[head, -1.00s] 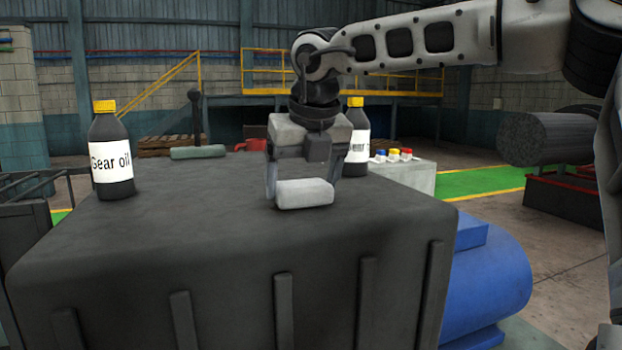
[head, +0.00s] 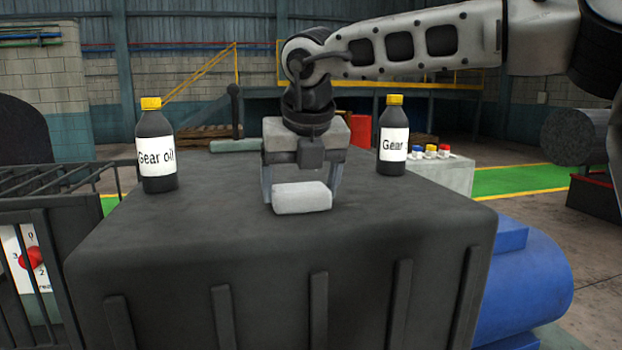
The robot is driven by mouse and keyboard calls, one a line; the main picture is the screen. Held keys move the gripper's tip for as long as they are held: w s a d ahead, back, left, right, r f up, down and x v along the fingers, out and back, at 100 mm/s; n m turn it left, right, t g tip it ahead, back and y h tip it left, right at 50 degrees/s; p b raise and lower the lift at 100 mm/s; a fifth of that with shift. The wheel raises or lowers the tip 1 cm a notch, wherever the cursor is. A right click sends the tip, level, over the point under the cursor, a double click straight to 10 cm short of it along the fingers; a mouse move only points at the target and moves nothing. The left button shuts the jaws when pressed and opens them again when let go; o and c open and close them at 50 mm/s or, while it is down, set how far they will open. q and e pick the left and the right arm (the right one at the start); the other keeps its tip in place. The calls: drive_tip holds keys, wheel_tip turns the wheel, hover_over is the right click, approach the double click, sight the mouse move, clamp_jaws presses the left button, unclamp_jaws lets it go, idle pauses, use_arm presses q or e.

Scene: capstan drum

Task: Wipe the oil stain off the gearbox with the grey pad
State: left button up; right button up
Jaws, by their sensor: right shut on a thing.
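The dark grey gearbox (head: 220,250) fills the lower middle of the head view, with a flat top and ribbed front. My right gripper (head: 301,195) points down over the middle of its top and is shut on the light grey pad (head: 302,198). The pad lies at the top surface, and appears to touch it. I see no clear oil stain on the visible top; the part under and behind the pad is hidden. My left gripper is not in view.
One gear oil bottle (head: 157,150) stands on the gearbox top at left, another (head: 392,140) at right behind the gripper. A control box with coloured buttons (head: 445,170) is beyond at right. A blue motor (head: 530,275) sits at right. A dark cage (head: 50,220) stands at left.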

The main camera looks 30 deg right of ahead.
drive_tip(key=shift+s+f, duration=0.1)
drive_tip(key=shift+f, duration=0.15)
drive_tip(key=shift+s+d, duration=0.1)
drive_tip(key=shift+d, duration=0.25)
drive_tip(key=shift+s+d+r+b, duration=0.15)
drive_tip(key=shift+s+d, duration=0.1)
drive_tip(key=shift+d, duration=0.7)
drive_tip(key=shift+s+d+r+b, duration=0.15)
drive_tip(key=shift+s+d, duration=0.15)
drive_tip(key=shift+d, duration=0.7)
drive_tip(key=shift+s+d+r+b, duration=0.15)
drive_tip(key=shift+s+d, duration=0.1)
drive_tip(key=shift+d, duration=0.7)
drive_tip(key=shift+s+d+f, duration=0.1)
drive_tip(key=shift+s+d, duration=0.3)
drive_tip(key=shift+d, duration=0.8)
drive_tip(key=shift+s+d+f, duration=0.15)
drive_tip(key=shift+s+d, duration=0.25)
drive_tip(key=shift+d, duration=0.8)
drive_tip(key=shift+s+d+f, duration=0.1)
drive_tip(key=shift+s+d, duration=0.3)
drive_tip(key=shift+d, duration=0.8)
drive_tip(key=shift+r, duration=0.1)
drive_tip(key=shift+r+p, duration=0.45)
drive_tip(key=shift+r, duration=0.2)
drive_tip(key=shift+r+p, duration=1.65)
drive_tip(key=shift+r, duration=0.7)
